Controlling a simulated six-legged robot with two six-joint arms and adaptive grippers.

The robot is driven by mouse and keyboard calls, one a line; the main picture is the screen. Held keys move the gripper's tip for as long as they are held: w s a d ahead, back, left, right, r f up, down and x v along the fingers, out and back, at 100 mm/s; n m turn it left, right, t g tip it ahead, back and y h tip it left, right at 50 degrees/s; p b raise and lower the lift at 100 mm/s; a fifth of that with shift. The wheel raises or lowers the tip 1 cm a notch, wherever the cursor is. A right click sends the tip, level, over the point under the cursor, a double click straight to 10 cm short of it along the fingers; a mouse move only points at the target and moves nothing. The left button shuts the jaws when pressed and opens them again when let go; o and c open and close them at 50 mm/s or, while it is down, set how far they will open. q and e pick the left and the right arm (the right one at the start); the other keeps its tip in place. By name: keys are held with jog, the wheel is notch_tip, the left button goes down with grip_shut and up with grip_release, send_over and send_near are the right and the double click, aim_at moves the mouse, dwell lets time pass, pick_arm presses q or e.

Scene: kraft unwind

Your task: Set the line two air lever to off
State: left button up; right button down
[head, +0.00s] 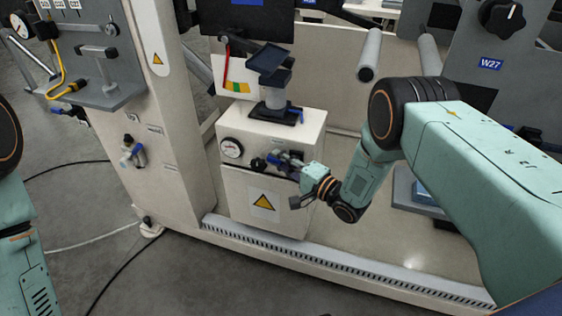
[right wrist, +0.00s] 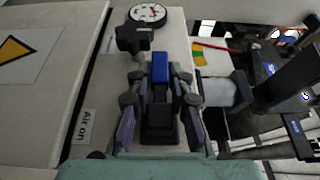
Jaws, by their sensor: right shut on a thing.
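A blue lever handle (head: 272,157) is on the front of a cream cabinet (head: 236,184), beside a gauge. My right gripper (head: 284,161) reaches it from the right and covers part of it. In the right wrist view, the blue lever (right wrist: 160,67) sits between the two fingers of my right gripper (right wrist: 159,80), which is shut on it. A label reading "Air on" (right wrist: 85,127) is on the cabinet face. I cannot read a line number on the cabinet. My left gripper is out of view; only part of the left arm shows at the left edge.
A round gauge (head: 232,148) and a black knob (right wrist: 138,38) are close to the lever. A black stand (head: 276,108) is on the cabinet top. A slotted rail (head: 300,254) runs along the floor.

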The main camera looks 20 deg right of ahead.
jog(key=shift+w+r, duration=0.1)
jog(key=shift+r, duration=0.05)
jog(key=c, duration=1.3)
grip_release()
jog(key=v, duration=1.2)
